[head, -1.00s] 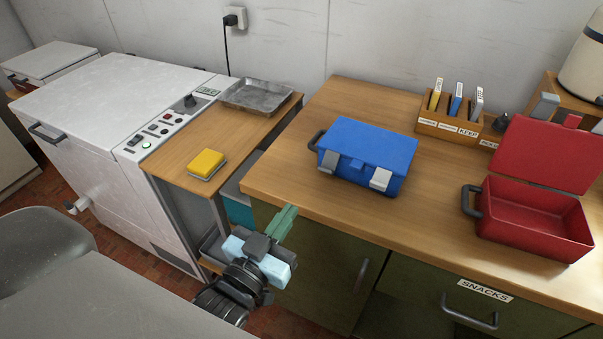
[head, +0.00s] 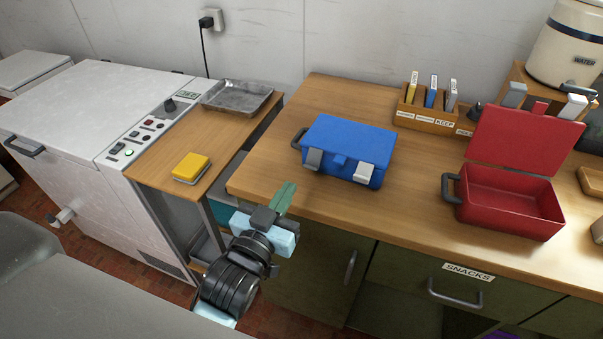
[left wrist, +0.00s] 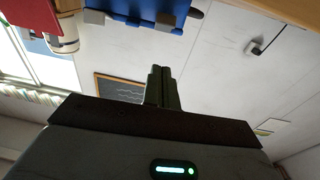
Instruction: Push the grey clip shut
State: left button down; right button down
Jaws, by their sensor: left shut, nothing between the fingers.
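The blue box (head: 350,137) stands shut on the wooden counter. The grey clip (head: 314,159) hangs at the left of its front and appears to stick out from the wall. A white clip (head: 364,173) is at the right of the same front. My left gripper (head: 286,194) is shut and empty in front of the counter edge, left of and lower in the picture than the grey clip, apart from it. In the left wrist view, the shut fingers (left wrist: 162,76) point toward the blue box (left wrist: 148,10), and the grey clip (left wrist: 165,22) shows near them. My right gripper is out of view.
An open red box (head: 510,198) stands to the right on the counter (head: 420,215). A card holder (head: 428,118) is behind. A yellow sponge (head: 191,166) and a metal tray (head: 236,96) lie on the lower side table. The counter in front of the blue box is clear.

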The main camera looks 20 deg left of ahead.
aim_at(313, 159)
pick_arm(q)
jog(key=w, duration=0.5)
jog(key=shift+d+r, duration=0.2)
jog(key=shift+r, duration=0.15)
jog(key=shift+w+d+f, duration=0.1)
jog(key=shift+w+f, duration=0.75)
jog(key=shift+f, duration=0.1)
jog(key=shift+w+d+f, duration=0.1)
jog(key=shift+w+f, duration=0.45)
jog(key=shift+w, duration=0.1)
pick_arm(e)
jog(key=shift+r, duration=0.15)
